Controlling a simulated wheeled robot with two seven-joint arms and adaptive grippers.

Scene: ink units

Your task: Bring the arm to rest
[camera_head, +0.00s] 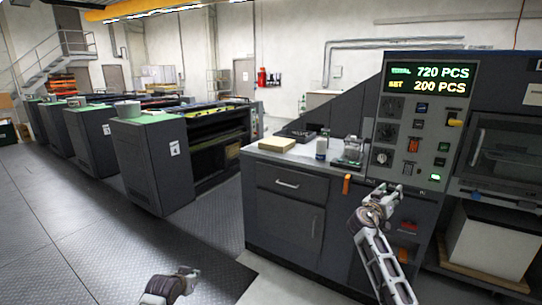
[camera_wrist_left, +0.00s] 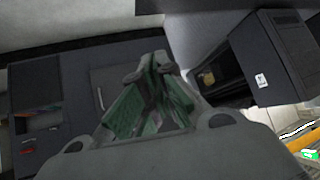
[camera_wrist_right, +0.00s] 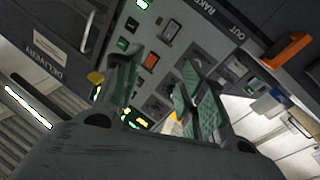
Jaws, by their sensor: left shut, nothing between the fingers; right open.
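My right gripper (camera_head: 388,190) is raised in front of the control panel (camera_head: 420,130) of the press unit, by the right end of the counter. It is open and empty, and its spread fingers also show in the right wrist view (camera_wrist_right: 160,82) against the panel's buttons. My left gripper (camera_head: 187,271) is low at the bottom of the head view, over the floor in front of the cabinet. In the left wrist view its fingers (camera_wrist_left: 153,62) meet at the tips with nothing between them. Most of the left arm is out of view.
The grey cabinet (camera_head: 285,205) stands close in front, its counter bearing a yellowish block (camera_head: 276,144), a white jar (camera_head: 321,148) and a glass-like device (camera_head: 351,152). An orange handle (camera_head: 346,184) sticks out at its front. Press units (camera_head: 150,160) line the left. The floor (camera_head: 75,235) at left is clear.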

